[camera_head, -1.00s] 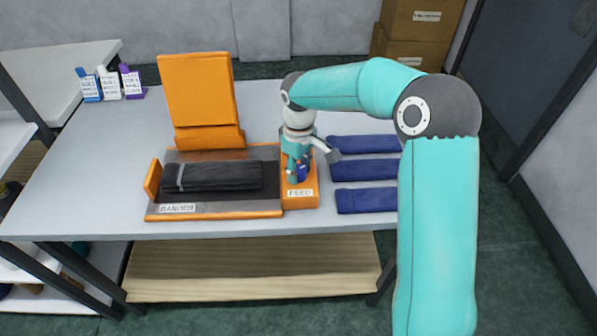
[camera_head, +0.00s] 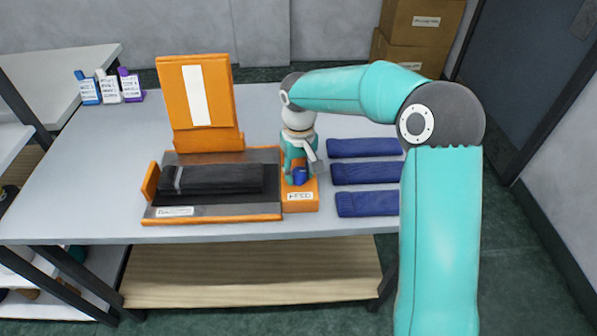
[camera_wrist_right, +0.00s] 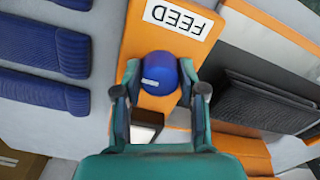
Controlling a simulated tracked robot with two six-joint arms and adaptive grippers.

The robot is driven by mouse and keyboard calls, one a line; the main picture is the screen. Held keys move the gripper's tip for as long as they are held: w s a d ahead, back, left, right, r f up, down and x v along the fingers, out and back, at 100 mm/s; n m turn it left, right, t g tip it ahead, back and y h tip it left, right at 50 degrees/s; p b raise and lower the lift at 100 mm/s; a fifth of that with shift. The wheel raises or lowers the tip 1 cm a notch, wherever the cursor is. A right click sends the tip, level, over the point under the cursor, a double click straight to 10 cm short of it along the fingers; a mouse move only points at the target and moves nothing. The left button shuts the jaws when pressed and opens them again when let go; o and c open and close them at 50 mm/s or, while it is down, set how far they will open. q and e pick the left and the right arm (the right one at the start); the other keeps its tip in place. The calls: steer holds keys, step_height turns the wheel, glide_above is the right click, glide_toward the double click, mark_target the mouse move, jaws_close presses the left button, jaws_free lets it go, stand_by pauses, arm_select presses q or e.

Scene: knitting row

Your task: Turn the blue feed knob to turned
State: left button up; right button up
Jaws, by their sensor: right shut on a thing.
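The blue feed knob (camera_head: 300,176) sits on the orange block (camera_head: 299,208) labelled FEED, at the right end of the bander on the table. It also shows in the right wrist view (camera_wrist_right: 158,74), with a small white mark on its side. My right gripper (camera_head: 299,168) comes down over the knob from above. In the wrist view its two fingers (camera_wrist_right: 158,90) stand on either side of the knob, shut on it. The fingers partly hide the knob in the head view. My left gripper is not in view.
The bander (camera_head: 215,211) holds a folded dark bundle (camera_head: 220,180). Its upright orange panel (camera_head: 215,95) bears a white strip. Several folded blue pieces (camera_head: 365,173) lie just right of the knob. Three small bottles (camera_head: 108,88) stand at the back left. The left table top is clear.

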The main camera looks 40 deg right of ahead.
mark_target(298, 171)
steer(key=shift+r, duration=0.1)
steer(key=o, duration=1.1)
step_height(298, 171, up, 12)
steer(key=shift+f, duration=0.1)
stand_by(0.3)
